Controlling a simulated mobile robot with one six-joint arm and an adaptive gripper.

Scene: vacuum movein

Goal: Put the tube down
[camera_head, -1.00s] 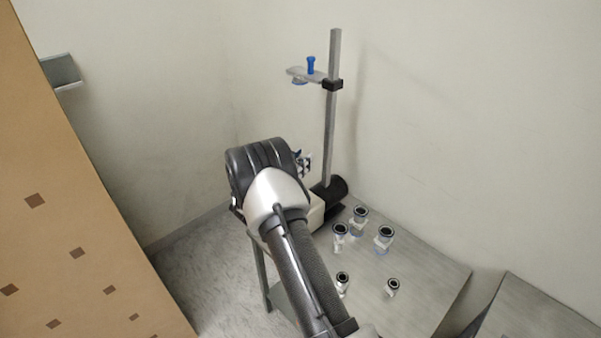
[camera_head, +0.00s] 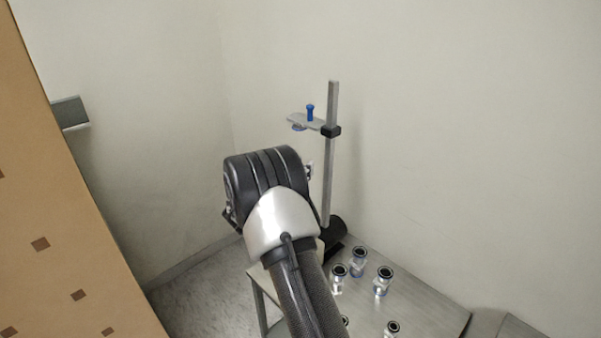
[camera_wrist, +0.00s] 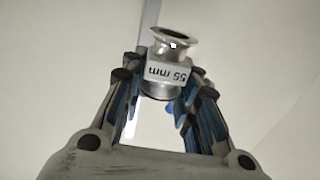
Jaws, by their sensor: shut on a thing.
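My gripper (camera_wrist: 160,97) is shut on a short metal tube (camera_wrist: 172,45) in the wrist view. The tube has a round flange at its open end and a white label that seems to read "55 mm". The blue-lined fingers hug it from both sides, and plain wall shows behind it. In the head view my arm hides nearly all of the gripper and the tube; only a small bit shows at the arm's right edge, near the stand's pole.
A metal table (camera_head: 425,304) carries several flanged metal fittings (camera_head: 383,281) on its right part. A pole stand (camera_head: 330,165) at the back holds a blue piece (camera_head: 310,113) on its clamp. A cardboard-coloured panel (camera_head: 50,220) is at left. Walls close the corner behind.

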